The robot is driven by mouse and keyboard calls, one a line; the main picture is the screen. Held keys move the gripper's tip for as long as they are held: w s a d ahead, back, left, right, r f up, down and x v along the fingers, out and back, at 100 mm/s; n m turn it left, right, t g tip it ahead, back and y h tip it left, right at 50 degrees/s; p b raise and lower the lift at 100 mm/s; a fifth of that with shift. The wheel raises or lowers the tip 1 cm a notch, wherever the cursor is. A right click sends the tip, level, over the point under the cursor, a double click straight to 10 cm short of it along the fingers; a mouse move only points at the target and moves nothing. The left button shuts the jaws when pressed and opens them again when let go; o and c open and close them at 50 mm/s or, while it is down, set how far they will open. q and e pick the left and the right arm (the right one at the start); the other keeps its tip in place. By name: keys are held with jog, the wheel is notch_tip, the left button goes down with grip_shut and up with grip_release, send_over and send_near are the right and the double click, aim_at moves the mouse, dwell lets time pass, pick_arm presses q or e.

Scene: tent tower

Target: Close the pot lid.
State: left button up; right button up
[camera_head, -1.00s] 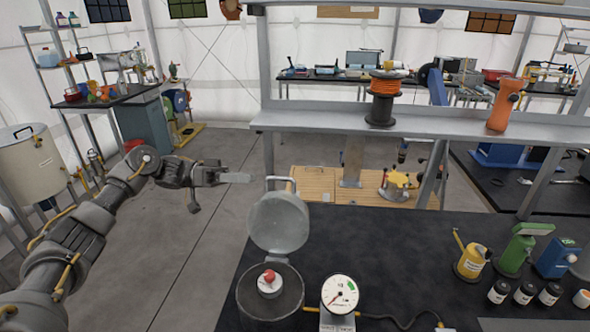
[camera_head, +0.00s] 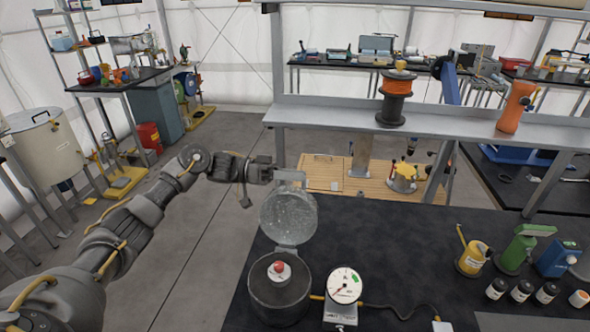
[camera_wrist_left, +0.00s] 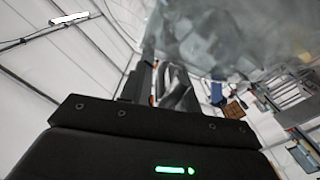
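The pot (camera_head: 280,300) is a dark cylinder at the front left of the black bench. Its round grey lid (camera_head: 288,220) stands open, raised upright at the pot's far rim. A small item with a red knob (camera_head: 279,268) sits in the pot's mouth. My left gripper (camera_head: 290,177) is at the lid's top edge, by its handle; whether it touches is unclear. In the left wrist view the fingers (camera_wrist_left: 168,88) look close together with nothing seen between them, and the lid (camera_wrist_left: 235,35) fills the upper part. My right gripper is not in view.
A white dial gauge (camera_head: 343,286) stands close to the pot's right, with a cable running right. Bottles (camera_head: 521,291) and yellow, green and blue tools stand at the right. A shelf (camera_head: 430,124) holding an orange spool (camera_head: 396,97) crosses behind. The bench's middle is clear.

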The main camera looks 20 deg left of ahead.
pick_arm(q)
jog(key=shift+w+d, duration=0.1)
jog(key=shift+d, duration=0.15)
grip_shut()
